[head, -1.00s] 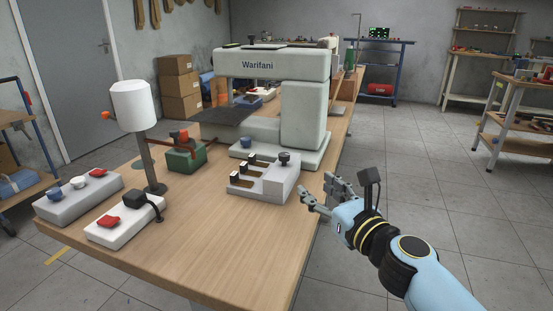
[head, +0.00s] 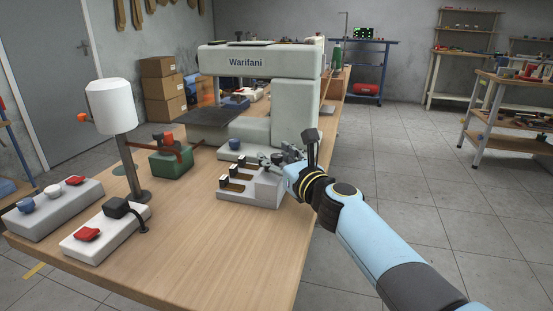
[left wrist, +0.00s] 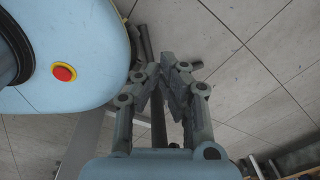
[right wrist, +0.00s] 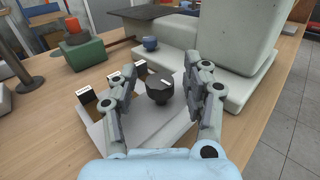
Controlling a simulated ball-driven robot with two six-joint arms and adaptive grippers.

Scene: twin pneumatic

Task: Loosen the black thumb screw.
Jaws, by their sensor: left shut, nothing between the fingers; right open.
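The black thumb screw (right wrist: 160,87) stands on the right end of a white block (head: 240,197) with several slots. In the right wrist view it shows between the fingers of my right gripper (right wrist: 164,95), which is open. I cannot tell whether either finger touches it. In the head view my right gripper (head: 280,161) is over the block's right end and hides the screw. My left gripper (left wrist: 165,75) shows only in the left wrist view, shut and empty above the grey floor, away from the table.
A white machine marked Warifani (head: 262,63) stands close behind the block. A green block with a red-brown lever (head: 171,163) is to the left. A white lamp-like post (head: 111,105) and a white pedal box (head: 105,232) stand further left.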

